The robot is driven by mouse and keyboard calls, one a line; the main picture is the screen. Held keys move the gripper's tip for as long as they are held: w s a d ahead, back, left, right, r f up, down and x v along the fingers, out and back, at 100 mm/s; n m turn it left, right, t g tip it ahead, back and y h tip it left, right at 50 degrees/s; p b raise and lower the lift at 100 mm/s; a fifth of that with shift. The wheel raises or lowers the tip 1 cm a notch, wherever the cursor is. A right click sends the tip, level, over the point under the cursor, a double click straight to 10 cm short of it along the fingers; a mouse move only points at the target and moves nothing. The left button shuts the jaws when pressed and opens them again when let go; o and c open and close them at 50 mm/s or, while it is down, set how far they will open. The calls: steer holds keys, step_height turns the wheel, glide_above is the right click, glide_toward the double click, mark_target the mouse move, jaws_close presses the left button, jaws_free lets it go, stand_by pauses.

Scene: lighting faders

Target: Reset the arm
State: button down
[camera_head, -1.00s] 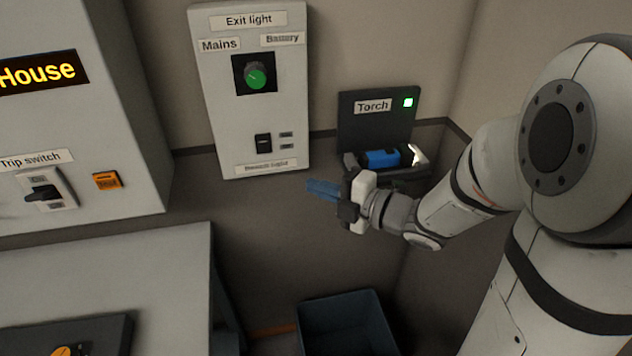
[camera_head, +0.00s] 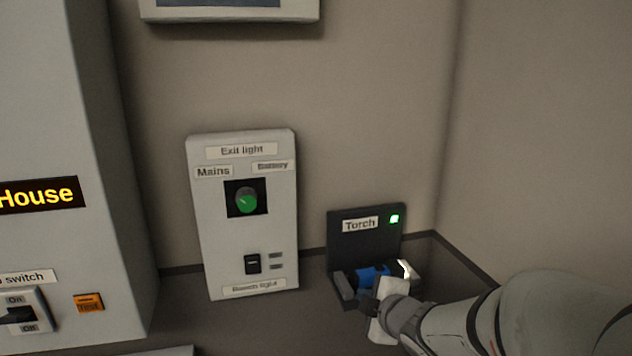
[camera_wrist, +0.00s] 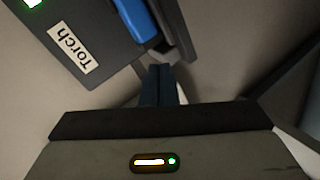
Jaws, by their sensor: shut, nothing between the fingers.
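My gripper (camera_head: 372,303) is at the lower right of the head view, in front of the torch cradle, with its white wrist body below and right of it. In the wrist view its dark blue fingers (camera_wrist: 160,85) are together with nothing between them. They point toward the space beside the blue torch (camera_wrist: 137,20). The torch lies in its dark cradle under the Torch label, and it also shows in the head view (camera_head: 372,276). Whether the fingers touch the cradle is hard to tell.
The Torch panel (camera_head: 360,240) has a lit green lamp. Left of it is the Exit light panel (camera_head: 243,235) with a green knob and a rocker switch. The House cabinet (camera_head: 70,120) stands at the far left, with an orange Test button (camera_head: 89,302). The wall at right is bare.

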steer(key=s+d+f+m+g+h, duration=0.1)
steer(key=s+d+m+g+h, duration=0.35)
steer(key=s+d+m, duration=0.5)
steer(key=s+a+f+m+g, duration=0.1)
steer(key=s+a+m+g, duration=0.3)
steer(key=s+m, duration=0.4)
steer(key=shift+s+a+g, duration=0.25)
steer(key=shift+s+g, duration=0.3)
steer(key=shift+s, duration=0.65)
steer(key=shift+f, duration=0.1)
